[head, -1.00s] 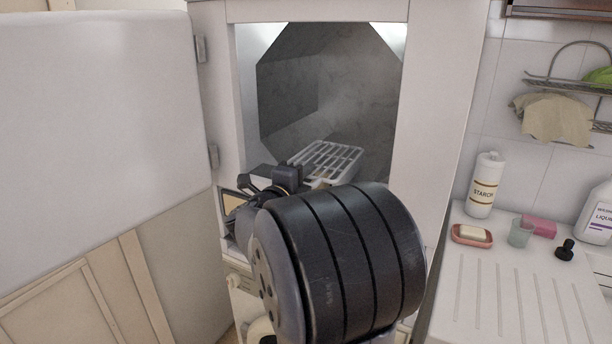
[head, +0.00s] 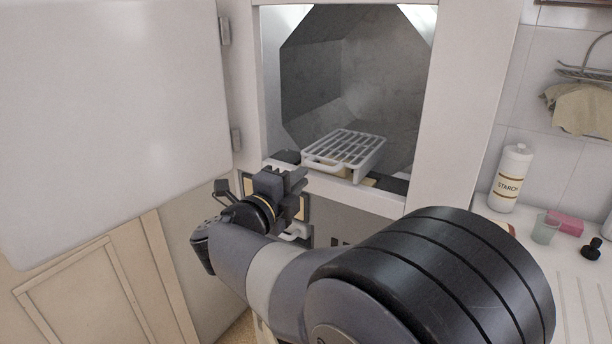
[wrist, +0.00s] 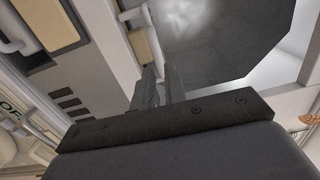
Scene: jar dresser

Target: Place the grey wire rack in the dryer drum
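The grey wire rack (head: 346,149) shows in the head view at the mouth of the dryer drum (head: 355,85). Its near end lies over the front lip of the opening, and its far part reaches inside the drum. It looks roughly level.
The open white dryer door (head: 110,120) stands at the left. At the right is a counter with a starch bottle (head: 510,178), a greenish cup (head: 545,228), a pink block (head: 566,223) and a small black item (head: 591,248). The drum behind the rack looks empty.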

